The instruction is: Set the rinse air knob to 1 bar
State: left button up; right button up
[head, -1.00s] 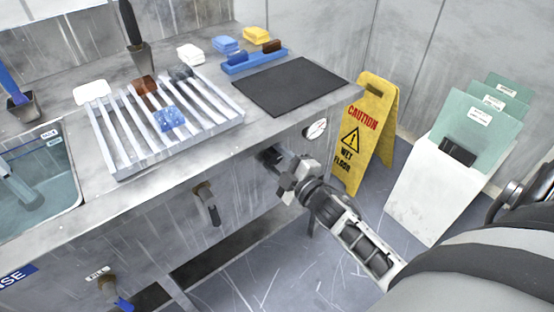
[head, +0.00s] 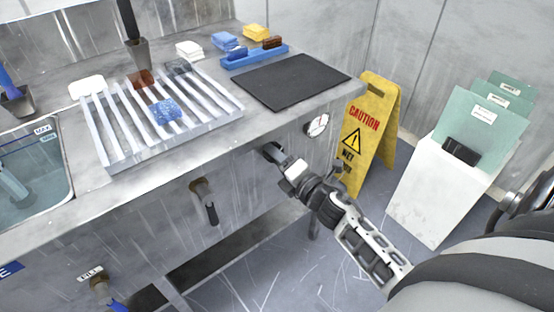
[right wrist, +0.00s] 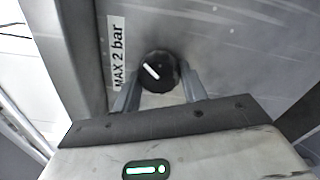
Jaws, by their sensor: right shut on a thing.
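The rinse air knob (right wrist: 158,72) is round and black with a white pointer line. In the right wrist view it sits between my two finger pads, and its line slants from upper left to lower right. A "MAX 2 bar" label (right wrist: 119,52) is beside it. In the head view my right gripper (head: 273,153) is shut on the knob at the bench's front panel, and mostly hides it. A round white gauge (head: 317,124) with some red is on the panel right of the knob; its needle is too small to read. My left gripper is out of view.
A valve with a dark handle (head: 207,199) sticks out of the panel to the left. A yellow wet-floor sign (head: 372,125) stands close right of the gauge. A white bin (head: 432,196) with green sheets is farther right. A slatted rack (head: 108,150) and black mat (head: 293,82) lie on the bench.

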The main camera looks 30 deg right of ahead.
pick_arm(q)
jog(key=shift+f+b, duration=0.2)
jog(key=shift+b, duration=0.15)
pick_arm(e)
jog(key=shift+f+n, duration=0.1)
jog(key=shift+n, duration=1)
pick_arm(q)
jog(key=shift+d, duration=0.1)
pick_arm(e)
jog(key=o, duration=1)
jog(key=shift+c, duration=0.2)
pick_arm(q)
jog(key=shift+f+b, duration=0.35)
jog(key=shift+b, duration=0.5)
pick_arm(e)
jog(key=s+d, duration=0.1)
jog(key=s, duration=1.5)
jog(key=shift+d, duration=0.15)
